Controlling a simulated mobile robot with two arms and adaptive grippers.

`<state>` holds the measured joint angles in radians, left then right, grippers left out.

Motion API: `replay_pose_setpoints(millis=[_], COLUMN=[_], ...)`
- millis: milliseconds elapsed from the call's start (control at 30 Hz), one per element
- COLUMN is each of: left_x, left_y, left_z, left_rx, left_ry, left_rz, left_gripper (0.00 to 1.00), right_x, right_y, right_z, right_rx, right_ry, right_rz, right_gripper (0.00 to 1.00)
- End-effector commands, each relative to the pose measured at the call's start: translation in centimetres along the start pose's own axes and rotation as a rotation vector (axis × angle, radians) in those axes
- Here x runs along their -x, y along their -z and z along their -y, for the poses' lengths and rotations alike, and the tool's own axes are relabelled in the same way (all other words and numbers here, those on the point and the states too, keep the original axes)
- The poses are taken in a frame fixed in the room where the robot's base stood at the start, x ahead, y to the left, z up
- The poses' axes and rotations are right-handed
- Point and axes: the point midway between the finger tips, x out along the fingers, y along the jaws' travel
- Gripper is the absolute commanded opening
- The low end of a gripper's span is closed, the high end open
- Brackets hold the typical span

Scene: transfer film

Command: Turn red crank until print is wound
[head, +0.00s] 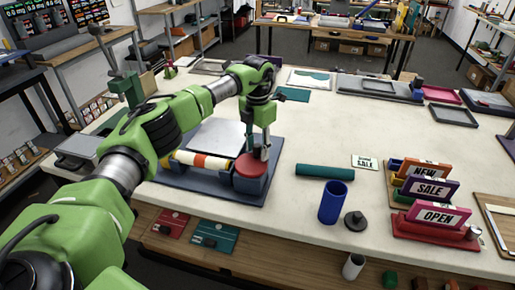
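The red crank (251,182), a round red disc, sits at the right end of a dark blue-grey press base (215,196) on the table. A roller with white, orange and red bands (200,161) lies across the base to the left of the crank. A pale flat plate (213,134) lies behind the roller. My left gripper (258,155) points down right over the crank, its fingers at the disc's top. Whether the fingers are closed on a handle is too small to tell. My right gripper is out of view.
A rack with NEW, SALE and OPEN signs (430,220) stands further right.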

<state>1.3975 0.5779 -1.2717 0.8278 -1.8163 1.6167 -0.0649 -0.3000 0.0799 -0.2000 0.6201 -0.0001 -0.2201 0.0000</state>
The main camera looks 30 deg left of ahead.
Motion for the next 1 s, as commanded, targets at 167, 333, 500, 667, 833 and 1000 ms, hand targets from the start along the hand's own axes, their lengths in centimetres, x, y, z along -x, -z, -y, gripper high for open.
replay_pose_setpoints(millis=[167, 333, 500, 667, 833, 1000], left_x=[-0.1, 0.6, 3.5, 7.1, 10.1, 11.6], left_y=[0.1, 0.0, -0.1, -0.1, 0.0, 0.0], left_z=[0.0, 0.0, 0.0, 0.0, 0.0, 0.0], left_rx=[-0.001, -0.001, -0.001, 0.0, 0.0, 0.0], left_ry=[0.001, 0.001, 0.0, -0.001, 0.0, 0.001], left_rz=[-0.002, -0.001, 0.002, 0.002, 0.0, -0.002], left_gripper=[0.37, 0.37, 0.37, 0.37, 0.37, 0.37], right_x=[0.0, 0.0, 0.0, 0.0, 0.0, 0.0], right_y=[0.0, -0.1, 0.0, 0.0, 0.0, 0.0], right_z=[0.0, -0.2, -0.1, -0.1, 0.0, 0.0], right_rx=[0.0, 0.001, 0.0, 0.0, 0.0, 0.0], right_ry=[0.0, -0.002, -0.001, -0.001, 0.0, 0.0], right_rz=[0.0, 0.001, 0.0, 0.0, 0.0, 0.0], right_gripper=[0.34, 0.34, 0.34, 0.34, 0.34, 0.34])
